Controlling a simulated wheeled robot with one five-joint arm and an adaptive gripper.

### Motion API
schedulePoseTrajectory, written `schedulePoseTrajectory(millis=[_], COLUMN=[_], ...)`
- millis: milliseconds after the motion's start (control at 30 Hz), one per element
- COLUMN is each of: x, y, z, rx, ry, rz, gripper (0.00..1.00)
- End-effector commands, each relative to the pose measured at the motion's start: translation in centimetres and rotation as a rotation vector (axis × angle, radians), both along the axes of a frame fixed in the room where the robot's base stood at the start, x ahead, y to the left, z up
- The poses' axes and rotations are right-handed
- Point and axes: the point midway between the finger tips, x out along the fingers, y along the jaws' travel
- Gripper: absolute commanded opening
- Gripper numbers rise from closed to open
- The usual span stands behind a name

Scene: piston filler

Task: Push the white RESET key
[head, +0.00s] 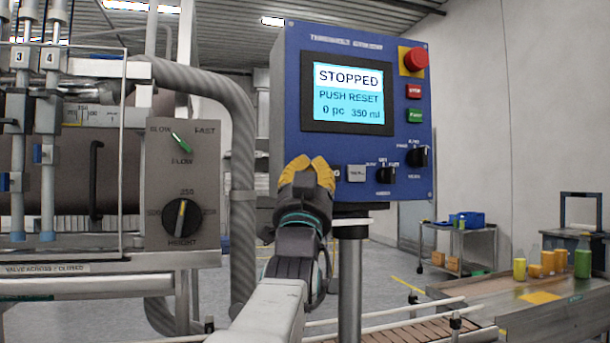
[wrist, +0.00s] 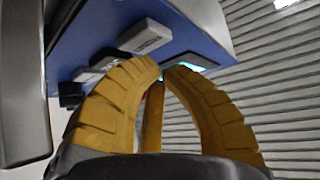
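A blue control panel (head: 291,110) carries a lit screen (head: 348,92) reading "STOPPED, PUSH RESET, 0 pc 350 ml". A small pale key (head: 356,173) sits below the screen; its label is too small to read. The wrist view shows two white keys side by side, a nearer, larger one (wrist: 145,36) and a farther one (wrist: 103,62). I cannot read which is RESET. My gripper (head: 309,163) is shut and empty, with its yellow fingertips together, in front of the panel's lower left part and hiding some of it. In the wrist view its tips (wrist: 161,72) lie beside the nearer key; contact is unclear.
Right of the pale key are black selector knobs (head: 386,175). A red emergency button (head: 414,59) and red (head: 414,91) and green (head: 414,116) keys line the panel's right side. The filler's grey knob box (head: 183,185) stands left. A conveyor (head: 430,325) runs below.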

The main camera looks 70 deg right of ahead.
Motion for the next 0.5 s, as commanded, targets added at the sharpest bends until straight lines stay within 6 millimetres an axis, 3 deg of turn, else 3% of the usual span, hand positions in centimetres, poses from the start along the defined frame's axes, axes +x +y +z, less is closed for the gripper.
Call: schedulePoseTrajectory(millis=[500], x=[0.39], y=[-0.62], z=[-0.08], rx=[0.002], ry=[0.003], rz=[0.004], gripper=[0.00])
